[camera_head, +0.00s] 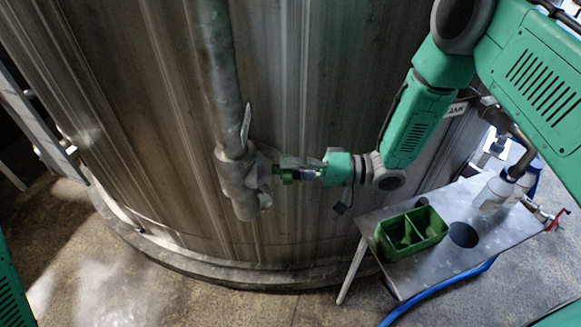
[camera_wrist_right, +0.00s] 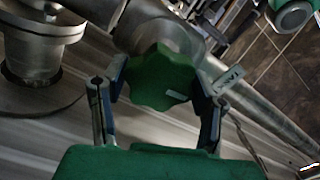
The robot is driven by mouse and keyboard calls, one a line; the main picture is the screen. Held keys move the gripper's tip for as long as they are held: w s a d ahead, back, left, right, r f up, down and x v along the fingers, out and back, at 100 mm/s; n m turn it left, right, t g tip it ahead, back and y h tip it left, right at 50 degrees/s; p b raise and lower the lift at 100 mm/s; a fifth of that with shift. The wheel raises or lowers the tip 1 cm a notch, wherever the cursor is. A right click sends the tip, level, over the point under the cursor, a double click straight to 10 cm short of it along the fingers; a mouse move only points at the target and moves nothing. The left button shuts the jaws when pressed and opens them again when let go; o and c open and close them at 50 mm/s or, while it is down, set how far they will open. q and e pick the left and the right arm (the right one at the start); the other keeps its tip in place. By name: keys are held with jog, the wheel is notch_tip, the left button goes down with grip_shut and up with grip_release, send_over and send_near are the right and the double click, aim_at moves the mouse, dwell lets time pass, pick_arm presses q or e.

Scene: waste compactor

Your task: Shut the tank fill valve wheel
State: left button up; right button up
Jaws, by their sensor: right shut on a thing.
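The green lobed valve wheel (camera_wrist_right: 162,77) shows in the right wrist view, on the side of a grey valve body. In the head view the valve body (camera_head: 238,180) sits on a vertical pipe in front of the large metal tank (camera_head: 130,60). My right gripper (camera_head: 283,172) reaches it from the right in the head view. In the wrist view its two fingers (camera_wrist_right: 160,90) stand on either side of the wheel and are shut on it. In the head view the wheel is mostly hidden by the fingers. My left gripper is not in view.
A metal side table (camera_head: 470,215) stands at the right, with a green divided bin (camera_head: 411,232), a round hole and white bottles (camera_head: 497,192). A red-handled tap (camera_head: 555,219) is at its right end. A blue hose (camera_head: 440,290) runs below. The floor at lower left is clear.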

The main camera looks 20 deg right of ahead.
jog(key=shift+w+f+m, duration=0.1)
jog(key=shift+m, duration=0.5)
jog(key=o, duration=1.2)
jog(key=shift+w, duration=0.1)
jog(key=shift+w+a+f, duration=0.1)
jog(key=shift+w, duration=0.05)
jog(key=shift+s+d, duration=0.2)
jog(key=v, duration=1.1)
jog(key=shift+w+d, duration=0.1)
jog(key=shift+d, duration=0.2)
